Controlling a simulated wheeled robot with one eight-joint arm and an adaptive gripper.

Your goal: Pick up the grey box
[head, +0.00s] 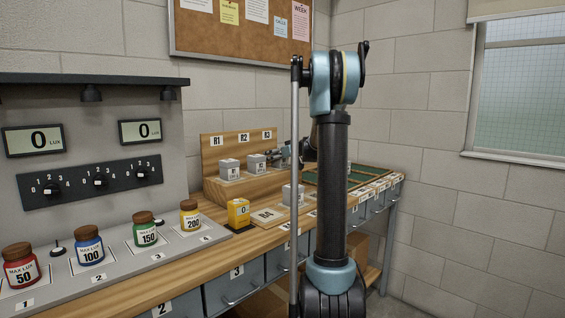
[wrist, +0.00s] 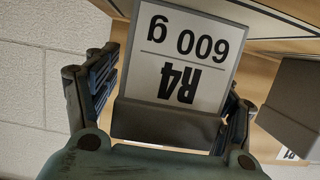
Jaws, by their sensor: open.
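Several small grey boxes show in the head view. One grey box (head: 229,169) and another grey box (head: 257,165) sit on the wooden rack, and a third grey box (head: 290,194) sits lower on the bench. My gripper (head: 284,154) is by the right end of the rack, partly behind my arm. In the wrist view, my gripper (wrist: 165,100) is open, with a finger on each side of a grey box (wrist: 165,124). Its white label reads R4, 600 g, upside down. Whether the fingers touch it is unclear.
Another grey box (wrist: 296,105) stands close to the right finger in the wrist view. The wooden rack (head: 212,152) carries labels R1, R2, R3. A yellow block (head: 238,212) and several labelled jars stand left on the bench. A green-surfaced tray (head: 366,176) lies right.

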